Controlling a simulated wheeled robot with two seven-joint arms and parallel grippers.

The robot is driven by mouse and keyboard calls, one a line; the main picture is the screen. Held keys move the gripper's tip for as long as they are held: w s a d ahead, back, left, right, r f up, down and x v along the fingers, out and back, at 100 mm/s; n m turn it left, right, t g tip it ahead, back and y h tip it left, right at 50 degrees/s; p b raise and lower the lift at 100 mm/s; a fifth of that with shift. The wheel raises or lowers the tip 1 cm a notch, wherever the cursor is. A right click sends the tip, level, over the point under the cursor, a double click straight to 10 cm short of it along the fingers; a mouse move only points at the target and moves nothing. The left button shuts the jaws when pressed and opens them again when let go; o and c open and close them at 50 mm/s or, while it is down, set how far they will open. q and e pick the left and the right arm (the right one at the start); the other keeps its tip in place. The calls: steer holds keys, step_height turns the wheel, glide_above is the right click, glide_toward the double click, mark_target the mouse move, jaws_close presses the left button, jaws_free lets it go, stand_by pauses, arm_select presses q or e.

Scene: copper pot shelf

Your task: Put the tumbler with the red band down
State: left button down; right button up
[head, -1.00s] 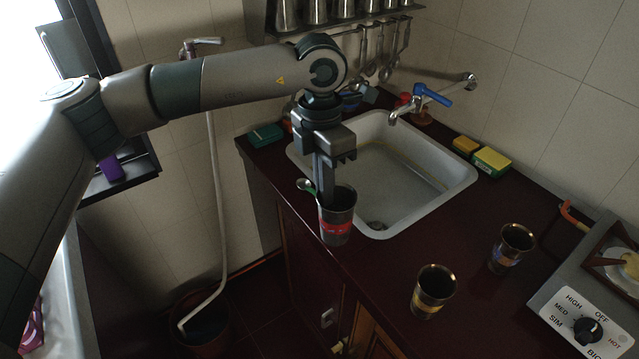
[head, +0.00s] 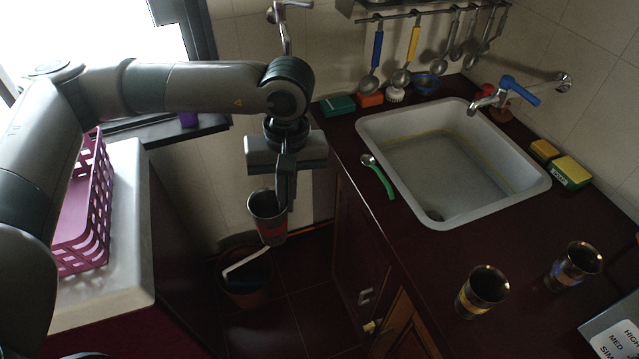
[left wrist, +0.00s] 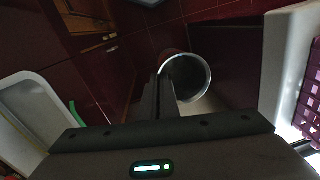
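The metal tumbler with the red band (head: 267,226) hangs upright, or nearly so, in the head view, over the gap between the dark counter and a pale-topped surface at left. My left gripper (head: 284,200) is shut on its wall, with a finger down along the right side of the cup. In the left wrist view the tumbler's round rim (left wrist: 188,77) shows beside the fingers (left wrist: 160,92), with the dark floor area around it. My right gripper is in neither view.
Two other tumblers, one yellow-banded (head: 482,292) and one blue-banded (head: 573,266), stand on the counter (head: 420,250) near the sink (head: 365,125). A green-handled spoon (head: 378,177) lies by the sink. The pale surface (head: 130,240) holds a purple basket (head: 85,215); its right part is clear.

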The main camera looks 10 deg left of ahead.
mark_target(261, 211)
arm_select(q)
steer(key=s+a+m, duration=0.1)
steer(key=a+m, duration=0.1)
steer(key=s+a+f+m, duration=0.1)
steer(key=s+a+m, duration=0.1)
steer(key=m, duration=0.1)
